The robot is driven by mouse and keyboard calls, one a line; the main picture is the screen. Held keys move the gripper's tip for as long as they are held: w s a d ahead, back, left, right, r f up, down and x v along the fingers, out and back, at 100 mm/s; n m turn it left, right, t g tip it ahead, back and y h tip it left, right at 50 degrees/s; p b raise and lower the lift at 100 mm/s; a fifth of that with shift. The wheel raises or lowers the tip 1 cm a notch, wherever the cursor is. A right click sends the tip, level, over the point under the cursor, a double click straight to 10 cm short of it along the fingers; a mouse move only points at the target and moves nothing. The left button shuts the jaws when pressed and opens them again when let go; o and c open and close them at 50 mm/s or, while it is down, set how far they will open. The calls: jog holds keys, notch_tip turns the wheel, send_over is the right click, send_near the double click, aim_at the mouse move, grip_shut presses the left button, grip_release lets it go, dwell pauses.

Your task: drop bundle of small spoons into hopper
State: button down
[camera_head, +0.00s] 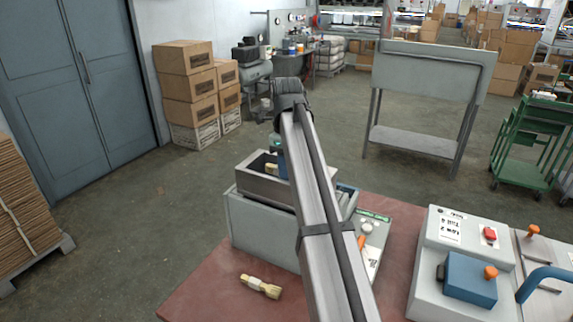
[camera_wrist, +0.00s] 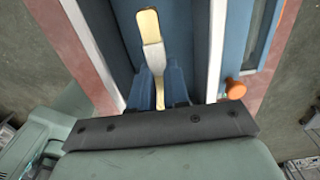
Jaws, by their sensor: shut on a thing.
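My gripper (camera_wrist: 160,88) is shut on a bundle of small wooden spoons (camera_wrist: 152,55), pale yellow with a white band around its middle. In the head view, a pale end of a bundle (camera_head: 271,169) shows beside my gripper, over or inside the grey open-topped hopper (camera_head: 266,191). My arm hides much of the hopper's right side, and I cannot tell whether the bundle touches it. A second banded bundle (camera_head: 260,286) lies on the red table, in front of the machine.
The hopper tops a grey machine box (camera_head: 262,232) on the red table (camera_head: 205,290). To its right are a panel with an orange knob (camera_head: 362,241) and a grey control box (camera_head: 440,270) with a red button. The table's front left is mostly clear.

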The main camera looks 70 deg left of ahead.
jog(key=shift+f, duration=0.25)
jog(key=c, duration=1.1)
grip_release()
jog(key=shift+r, duration=0.1)
jog(key=shift+r, duration=4.3)
